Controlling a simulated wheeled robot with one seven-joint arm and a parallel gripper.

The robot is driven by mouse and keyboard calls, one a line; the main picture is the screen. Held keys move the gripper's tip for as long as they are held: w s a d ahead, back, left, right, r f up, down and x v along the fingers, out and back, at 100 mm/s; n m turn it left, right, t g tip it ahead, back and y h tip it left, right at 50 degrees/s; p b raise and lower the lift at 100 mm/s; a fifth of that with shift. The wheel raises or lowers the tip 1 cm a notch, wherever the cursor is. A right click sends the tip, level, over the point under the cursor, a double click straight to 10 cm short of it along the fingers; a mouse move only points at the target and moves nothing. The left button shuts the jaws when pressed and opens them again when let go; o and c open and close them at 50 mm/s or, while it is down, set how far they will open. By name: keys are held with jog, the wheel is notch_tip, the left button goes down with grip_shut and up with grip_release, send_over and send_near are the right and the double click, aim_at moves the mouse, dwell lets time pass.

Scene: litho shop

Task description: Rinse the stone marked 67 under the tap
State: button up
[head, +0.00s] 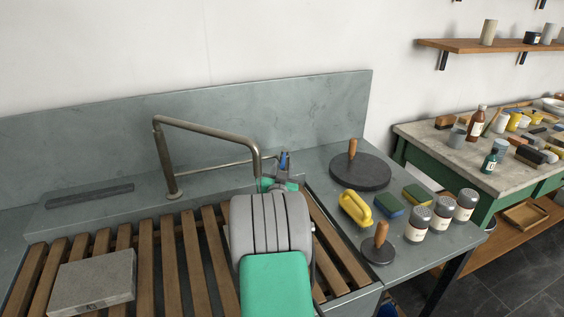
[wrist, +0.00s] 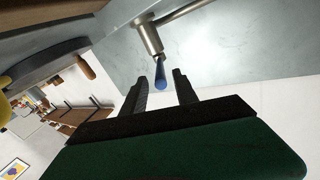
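A grey stone slab (head: 92,284) lies flat on the wooden slats at the lower left. Any number on it is too small to read. The metal tap (head: 205,130) rises from the sink's back ledge and bends down over the slats. A lever with a blue end (head: 284,158) stands just right of the tap's spout. In the wrist view the blue end (wrist: 161,76) shows between my two dark fingertips, with gaps on both sides. My gripper (wrist: 159,79) is open and empty. In the head view my arm hides much of it.
The slatted sink (head: 180,262) has bare slats between the stone and my arm. On the right ledge are a large round dark disc (head: 360,172) with a wooden handle, a yellow brush (head: 355,209), sponges (head: 390,206), a smaller handled disc (head: 378,250) and shaker jars (head: 418,224).

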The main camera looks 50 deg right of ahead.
aim_at(286, 152)
jog(key=x, duration=0.5)
grip_shut()
jog(key=shift+s+f, duration=0.1)
dwell(1.2)
